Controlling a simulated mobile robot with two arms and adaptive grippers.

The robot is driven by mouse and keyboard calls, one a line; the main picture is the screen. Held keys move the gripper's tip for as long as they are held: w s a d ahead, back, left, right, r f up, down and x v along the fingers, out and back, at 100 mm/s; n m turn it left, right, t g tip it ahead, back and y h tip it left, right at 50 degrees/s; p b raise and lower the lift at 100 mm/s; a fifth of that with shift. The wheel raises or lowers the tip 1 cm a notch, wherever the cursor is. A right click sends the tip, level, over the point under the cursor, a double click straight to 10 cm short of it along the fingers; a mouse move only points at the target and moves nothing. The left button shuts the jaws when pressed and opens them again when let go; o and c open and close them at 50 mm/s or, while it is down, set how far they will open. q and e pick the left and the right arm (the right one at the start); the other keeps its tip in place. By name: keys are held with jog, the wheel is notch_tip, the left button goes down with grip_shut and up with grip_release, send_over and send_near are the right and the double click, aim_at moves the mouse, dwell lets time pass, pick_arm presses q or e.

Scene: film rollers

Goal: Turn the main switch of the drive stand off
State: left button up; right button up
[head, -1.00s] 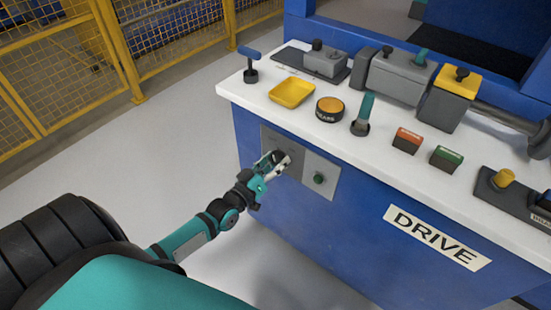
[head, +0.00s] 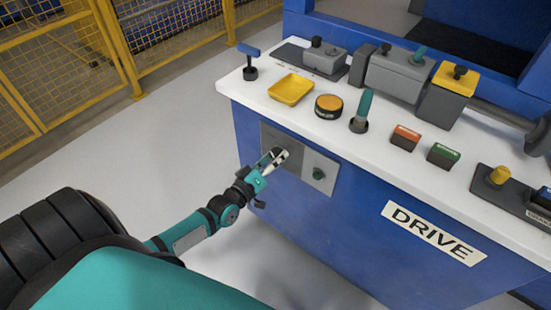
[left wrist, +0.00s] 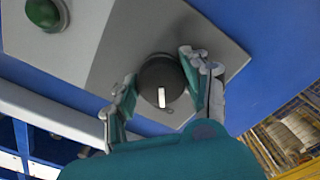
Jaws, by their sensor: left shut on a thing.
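The main switch is a round black knob (left wrist: 160,82) with a white mark, on the grey panel (left wrist: 150,35) of the blue drive stand (head: 340,225). In the left wrist view the white mark points nearly straight down the picture. My left gripper (head: 279,154) reaches the panel's left part in the head view and mostly hides the knob there. In the left wrist view its fingers (left wrist: 163,97) lie on both sides of the knob, shut on it. My right gripper is not in view.
A green button (head: 319,174) sits on the lighter plate beside the switch. Above, the white worktop (head: 330,133) carries a yellow tray (head: 290,89), an orange button (head: 328,106), a teal-handled lever (head: 362,108) and red and green buttons. A yellow mesh fence (head: 60,60) stands at the left.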

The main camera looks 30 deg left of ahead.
pick_arm(q)
jog(key=o, duration=1.2)
jog(key=shift+c, duration=0.2)
jog(key=s, duration=1.2)
jog(key=shift+a, duration=0.45)
